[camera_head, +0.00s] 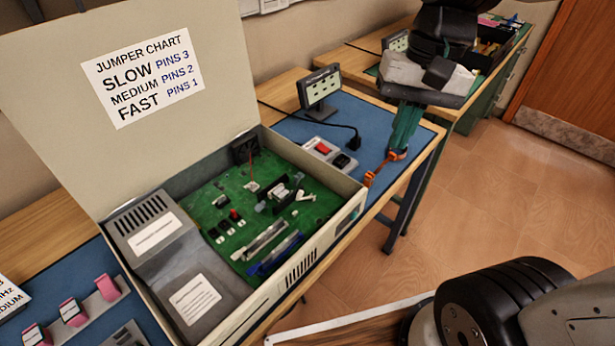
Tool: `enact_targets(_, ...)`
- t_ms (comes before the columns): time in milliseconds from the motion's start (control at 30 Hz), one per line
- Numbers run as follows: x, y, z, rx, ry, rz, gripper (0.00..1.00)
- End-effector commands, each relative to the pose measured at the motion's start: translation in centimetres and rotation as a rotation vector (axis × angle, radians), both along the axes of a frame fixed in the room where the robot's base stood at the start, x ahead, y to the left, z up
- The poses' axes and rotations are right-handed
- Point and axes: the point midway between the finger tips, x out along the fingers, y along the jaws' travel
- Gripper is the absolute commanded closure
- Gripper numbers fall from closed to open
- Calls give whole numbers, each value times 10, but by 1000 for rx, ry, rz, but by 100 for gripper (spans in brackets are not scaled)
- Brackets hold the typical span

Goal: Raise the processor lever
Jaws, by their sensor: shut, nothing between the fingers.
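The open beige computer case (355,200) stands on the workbench with a green circuit board (205,207) inside. Near the board's right side is a dark block with small pale parts, apparently the processor socket (283,190). A small pale piece (304,197) beside it may be the processor lever; it is too small to tell its position.
A small monitor (320,87) and a switch box (329,155) stand on the blue mat (372,122). The raised lid (205,50) carries a jumper chart.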

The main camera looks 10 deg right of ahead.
Motion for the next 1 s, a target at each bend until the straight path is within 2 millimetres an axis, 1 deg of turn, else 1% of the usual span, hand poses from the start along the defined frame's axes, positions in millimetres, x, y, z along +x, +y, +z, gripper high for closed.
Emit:
enact_targets(33,15,4,-4,23,44,-47,100)
enact_targets(167,53,16,-15,81,148,-185,100)
enact_targets(300,94,28,-33,134,265,-334,100)
enact_targets(400,120,35,-48,162,345,-429,100)
enact_targets(500,140,41,-63,182,409,-509,100)
enact_targets(600,154,45,-74,195,455,-564,100)
enact_targets(700,162,47,-81,203,482,-596,100)
enact_targets(800,165,48,-83,205,494,-611,100)
enact_targets(1000,165,48,-83,206,494,-612,100)
